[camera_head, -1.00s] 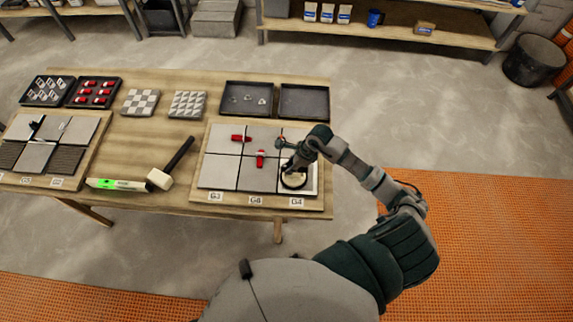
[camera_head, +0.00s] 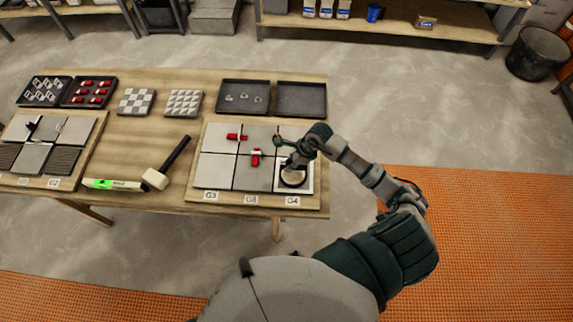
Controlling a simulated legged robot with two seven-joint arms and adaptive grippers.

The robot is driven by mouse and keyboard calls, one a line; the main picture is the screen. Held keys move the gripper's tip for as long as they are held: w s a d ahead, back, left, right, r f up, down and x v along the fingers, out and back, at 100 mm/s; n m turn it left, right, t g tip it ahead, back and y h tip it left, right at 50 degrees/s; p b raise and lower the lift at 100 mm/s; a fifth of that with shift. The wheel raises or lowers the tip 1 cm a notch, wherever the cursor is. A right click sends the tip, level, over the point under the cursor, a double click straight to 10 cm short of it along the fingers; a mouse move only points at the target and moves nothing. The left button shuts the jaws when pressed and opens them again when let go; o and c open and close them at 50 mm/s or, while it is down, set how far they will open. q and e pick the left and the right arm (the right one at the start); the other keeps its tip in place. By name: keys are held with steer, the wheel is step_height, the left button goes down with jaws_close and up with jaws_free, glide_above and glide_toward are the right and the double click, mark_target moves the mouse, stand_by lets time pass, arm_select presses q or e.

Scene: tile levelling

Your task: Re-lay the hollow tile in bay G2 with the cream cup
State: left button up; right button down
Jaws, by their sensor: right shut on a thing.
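My right gripper (camera_head: 292,160) is over the front right bay of the right board (camera_head: 254,201), above the label G4. It is shut on the cream cup (camera_head: 293,179), a round pale thing with a dark ring, low over or on a pale square there. Contact beneath it cannot be told. The label G2 (camera_head: 53,183) is at the front of the left board (camera_head: 76,157). The tile by it is dark and ridged (camera_head: 63,160). Light grey tiles lie around it, with small levelling pieces at the back joints. My left gripper is not in view.
A mallet (camera_head: 156,179) and a green-lit level (camera_head: 112,184) lie between the boards. Red pieces (camera_head: 255,157) sit on the right board's joints. Trays of clips (camera_head: 44,91) and red wedges (camera_head: 88,92), patterned tiles (camera_head: 136,101) and dark trays (camera_head: 302,98) line the back.

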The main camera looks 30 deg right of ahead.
steer(key=shift+s+d+f, duration=0.1)
steer(key=shift+d+f, duration=0.2)
steer(key=shift+d, duration=0.45)
steer(key=c, duration=1.4)
jaws_free()
steer(key=o, duration=0.4)
steer(key=shift+a, duration=0.1)
steer(key=shift+o, duration=0.4)
steer(key=shift+a, duration=0.2)
steer(key=shift+a+r, duration=0.15)
steer(key=shift+a, duration=0.25)
steer(key=v, duration=1)
steer(key=shift+d+r, duration=0.15)
steer(key=shift+d, duration=0.25)
steer(key=shift+r, duration=0.35)
steer(key=shift+a+r, duration=0.1)
steer(key=shift+r, duration=0.25)
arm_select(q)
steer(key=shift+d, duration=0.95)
arm_select(e)
steer(key=shift+a, duration=0.15)
